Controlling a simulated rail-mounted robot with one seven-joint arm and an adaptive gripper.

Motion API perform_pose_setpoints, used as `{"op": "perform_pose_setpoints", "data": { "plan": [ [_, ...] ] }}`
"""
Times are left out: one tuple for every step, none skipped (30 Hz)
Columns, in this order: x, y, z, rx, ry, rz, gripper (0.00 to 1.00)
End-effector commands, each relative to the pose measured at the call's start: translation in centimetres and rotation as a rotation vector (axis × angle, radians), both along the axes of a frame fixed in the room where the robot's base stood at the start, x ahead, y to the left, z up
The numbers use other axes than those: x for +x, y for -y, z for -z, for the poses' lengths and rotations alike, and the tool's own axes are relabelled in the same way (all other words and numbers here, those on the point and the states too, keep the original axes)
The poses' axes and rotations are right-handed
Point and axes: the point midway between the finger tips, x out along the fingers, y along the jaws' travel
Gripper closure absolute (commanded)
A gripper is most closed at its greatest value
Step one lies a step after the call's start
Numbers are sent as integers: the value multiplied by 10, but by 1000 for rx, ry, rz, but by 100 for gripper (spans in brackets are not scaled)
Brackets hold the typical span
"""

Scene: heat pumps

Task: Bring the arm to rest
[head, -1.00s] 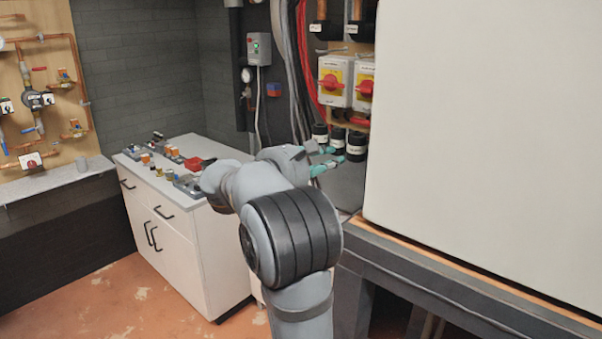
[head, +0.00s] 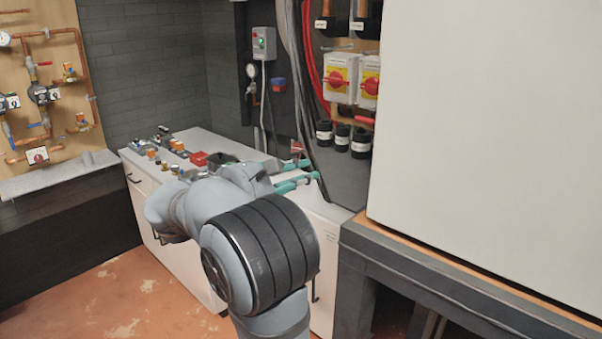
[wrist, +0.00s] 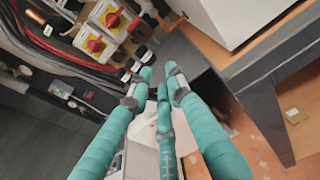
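My gripper (head: 306,171) reaches out over the right end of the white cabinet's worktop in the head view, in front of the dark equipment panel. In the wrist view my gripper (wrist: 160,78) shows several teal fingers with grey joints. Their tips lean toward one another but stay apart. Nothing is held between them. My grey arm with its black ribbed joint fills the lower middle of the head view.
The white cabinet (head: 322,262) carries several small fittings and a red box (head: 198,159) at its left. Isolator switches (head: 341,77), black capped pipes (head: 360,144) and hanging cables stand behind my gripper. A large white casing (head: 480,140) on a dark frame blocks the right. Floor is clear at lower left.

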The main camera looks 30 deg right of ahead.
Motion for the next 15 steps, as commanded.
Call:
{"op": "perform_pose_setpoints", "data": {
  "plan": [
    [0,0,0,0,0,0,81],
    [0,0,0,0,0,0,81],
    [0,0,0,0,0,0,81],
    [0,0,0,0,0,0,81],
    [0,0,0,0,0,0,81],
    [0,0,0,0,0,0,81],
    [0,1,0,0,0,0,81],
    [0,1,0,0,0,1,81],
    [1,3,0,0,1,1,81],
    [1,5,1,0,1,2,81],
    [2,7,1,0,0,3,81],
    [3,11,1,0,0,3,81],
    [4,14,2,0,0,3,81],
    [5,18,2,1,1,4,81],
    [7,24,2,1,1,4,81]
  ]
}}
